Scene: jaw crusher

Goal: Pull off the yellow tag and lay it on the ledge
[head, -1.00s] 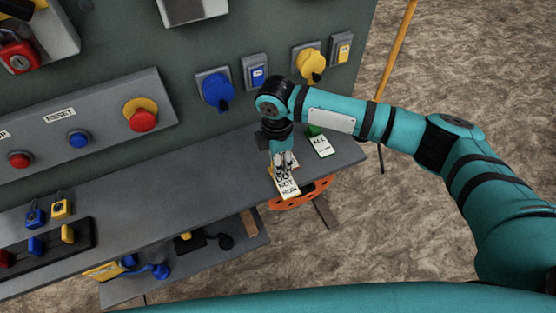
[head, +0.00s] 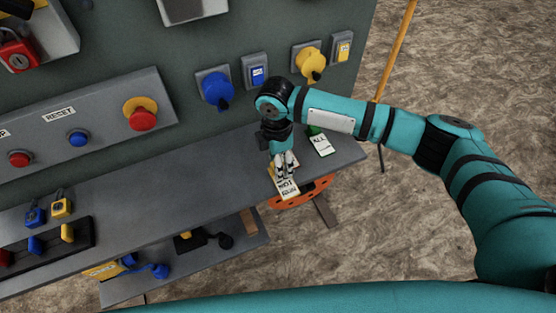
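A pale tag with black lettering and a yellowish edge (head: 288,188) is at the front edge of the grey ledge (head: 190,192). I cannot tell whether it lies flat on the ledge or is held slightly above it. My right gripper (head: 285,176) points down directly over the tag, and its two fingers cover the tag's upper part. The fingertips are close together and small, so their grip on the tag is unclear. My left gripper is not in view.
A white tag with a green top (head: 320,144) lies on the ledge to the right. An orange disc with holes (head: 303,193) is below the ledge's edge. Blue (head: 217,90) and yellow (head: 310,63) knobs stick out of the panel behind. The ledge's middle is clear.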

